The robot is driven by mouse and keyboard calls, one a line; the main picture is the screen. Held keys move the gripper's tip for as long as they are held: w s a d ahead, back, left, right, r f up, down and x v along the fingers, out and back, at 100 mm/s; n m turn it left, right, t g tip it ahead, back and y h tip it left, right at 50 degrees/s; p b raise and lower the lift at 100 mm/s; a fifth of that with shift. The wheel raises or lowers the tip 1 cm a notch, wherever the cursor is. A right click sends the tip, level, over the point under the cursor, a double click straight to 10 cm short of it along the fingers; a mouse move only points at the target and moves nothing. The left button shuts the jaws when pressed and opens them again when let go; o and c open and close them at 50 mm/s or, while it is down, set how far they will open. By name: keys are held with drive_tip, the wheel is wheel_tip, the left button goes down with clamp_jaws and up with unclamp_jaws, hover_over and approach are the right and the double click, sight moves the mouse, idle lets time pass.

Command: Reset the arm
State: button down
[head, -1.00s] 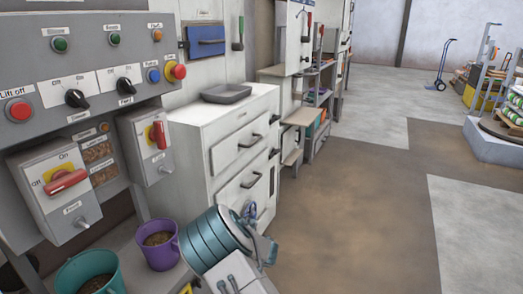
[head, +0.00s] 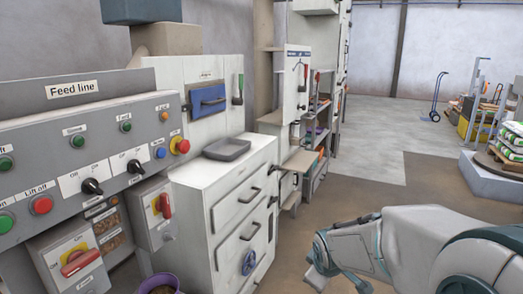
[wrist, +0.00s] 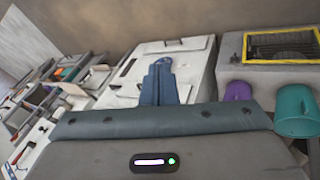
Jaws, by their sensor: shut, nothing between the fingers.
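My gripper (wrist: 159,68) shows in the wrist view as two blue-grey fingers pressed together, with nothing between them. It points toward the white cabinet (wrist: 190,62) and appears apart from it. In the head view my pale grey and teal arm enters from the right and bends over the brown floor, in front of the cabinet (head: 205,180). The fingers are not clear in the head view.
The feed line panel (head: 60,150) with knobs and red switches stands at left. A purple bucket (head: 160,282) shows at the bottom; a teal bucket (wrist: 297,112) is beside it in the wrist view. A grey tray (head: 227,149) lies on the cabinet.

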drive_tip(key=s+r+m+g+p, duration=0.1)
drive_tip(key=s+r+m+p, duration=0.1)
drive_tip(key=s+r+m, duration=0.3)
drive_tip(key=s+r+m+g+p, duration=0.2)
drive_tip(key=s+r+m+p, duration=0.1)
drive_tip(key=s, duration=1)
drive_tip(key=shift+s+r+m+y, duration=0.3)
drive_tip(key=shift+r+m, duration=0.55)
drive_tip(key=shift+m, duration=0.05)
